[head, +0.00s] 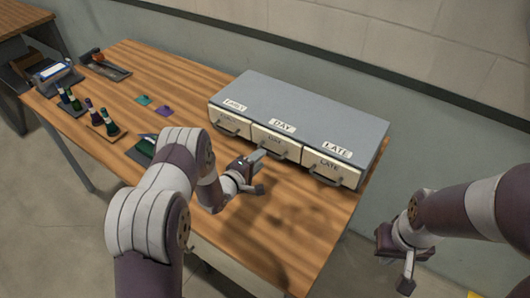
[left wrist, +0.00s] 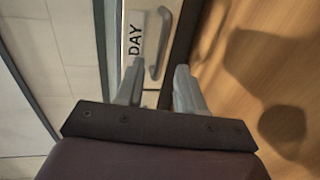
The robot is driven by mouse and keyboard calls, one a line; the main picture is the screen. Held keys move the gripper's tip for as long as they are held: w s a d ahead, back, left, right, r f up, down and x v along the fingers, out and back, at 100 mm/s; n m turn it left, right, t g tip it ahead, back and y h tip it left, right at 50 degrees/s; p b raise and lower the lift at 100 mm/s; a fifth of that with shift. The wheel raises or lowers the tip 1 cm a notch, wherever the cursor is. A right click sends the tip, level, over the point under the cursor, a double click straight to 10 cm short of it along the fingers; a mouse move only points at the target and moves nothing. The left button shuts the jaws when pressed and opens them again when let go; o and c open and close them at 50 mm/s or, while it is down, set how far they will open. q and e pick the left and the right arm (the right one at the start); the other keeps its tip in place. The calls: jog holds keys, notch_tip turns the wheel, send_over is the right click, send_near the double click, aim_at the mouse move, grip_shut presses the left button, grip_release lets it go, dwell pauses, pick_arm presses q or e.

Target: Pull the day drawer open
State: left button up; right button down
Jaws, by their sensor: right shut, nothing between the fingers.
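The grey drawer cabinet (head: 305,108) stands at the right part of the table, with three cream drawer fronts marked EARLY, DAY and LATE. The day drawer (head: 290,146) is the middle one and looks closed. My left gripper (head: 260,172) is in front of it, open and empty. In the left wrist view, the day drawer's handle (left wrist: 162,46) lies ahead, between the lines of the two spread fingers (left wrist: 158,80). The fingertips look short of a grip on it; exact contact is unclear. My right gripper (head: 395,258) is shut and empty, off the table's right side.
Dark bottles stand in small racks (head: 104,129) at the table's left. A tray (head: 106,68) with an orange-red item lies behind them. Teal and purple pieces (head: 163,110) lie mid-table. The wooden tabletop (head: 290,235) before the drawers is clear. A wall runs behind the table.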

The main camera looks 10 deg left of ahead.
pick_arm(q)
jog(key=x, duration=0.3)
jog(key=shift+w+f, duration=0.1)
jog(key=shift+w, duration=0.1)
jog(key=shift+w+d, duration=0.15)
jog(key=shift+w, duration=0.2)
grip_shut()
jog(key=f+p+v, duration=0.1)
jog(key=v, duration=0.3)
jog(key=f+p+v, duration=0.1)
jog(key=v, duration=0.3)
jog(key=p+v, duration=0.1)
jog(key=v, duration=0.4)
jog(key=shift+s+f+p, duration=0.35)
jog(key=shift+f+p, duration=0.05)
grip_release()
